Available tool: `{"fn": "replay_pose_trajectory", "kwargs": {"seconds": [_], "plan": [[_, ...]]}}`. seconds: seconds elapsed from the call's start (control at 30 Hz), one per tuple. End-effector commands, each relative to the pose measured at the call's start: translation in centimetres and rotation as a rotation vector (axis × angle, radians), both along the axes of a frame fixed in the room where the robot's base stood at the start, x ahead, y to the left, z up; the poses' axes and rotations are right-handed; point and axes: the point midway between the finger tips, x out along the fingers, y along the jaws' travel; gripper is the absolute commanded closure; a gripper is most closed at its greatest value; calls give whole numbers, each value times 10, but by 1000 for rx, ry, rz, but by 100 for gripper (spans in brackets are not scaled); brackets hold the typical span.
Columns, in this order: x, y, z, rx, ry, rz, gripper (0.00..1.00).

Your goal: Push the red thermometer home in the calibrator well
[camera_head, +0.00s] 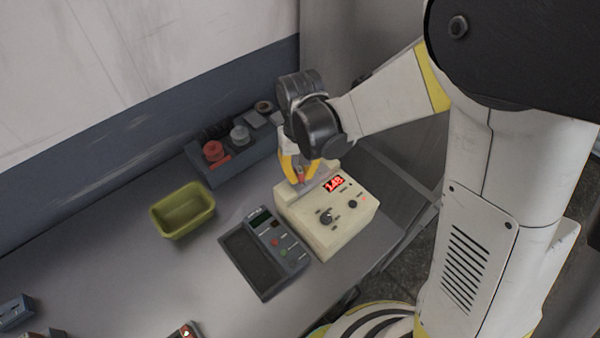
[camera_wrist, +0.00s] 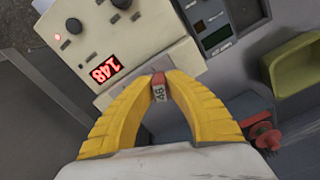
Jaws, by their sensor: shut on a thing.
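The calibrator (camera_head: 328,222) is a cream box with knobs and a lit red display reading 148, on the bench. It fills the upper left of the wrist view (camera_wrist: 125,45). My gripper (camera_head: 299,178) is over the calibrator's back edge, its yellow fingers pointing down. The thermometer also shows as a small red piece between the fingers in the head view (camera_head: 301,178). The well's opening and the thermometer's lower end are hidden.
A grey device with a dark tray (camera_head: 262,252) stands left of the calibrator. An olive bin (camera_head: 183,211) is farther left. A grey rack (camera_head: 222,165) with red and grey knobbed items stands behind, near the wall.

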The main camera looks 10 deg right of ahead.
Motion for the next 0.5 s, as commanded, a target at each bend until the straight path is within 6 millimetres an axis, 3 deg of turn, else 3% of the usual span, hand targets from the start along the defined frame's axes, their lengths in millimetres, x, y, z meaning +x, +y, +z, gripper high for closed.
{"fn": "replay_pose_trajectory", "kwargs": {"seconds": [0.03,0.1,0.5], "plan": [[0,0,0,0,0,0,80],[0,0,0,0,0,0,63],[0,0,9,0,0,0,63]]}}
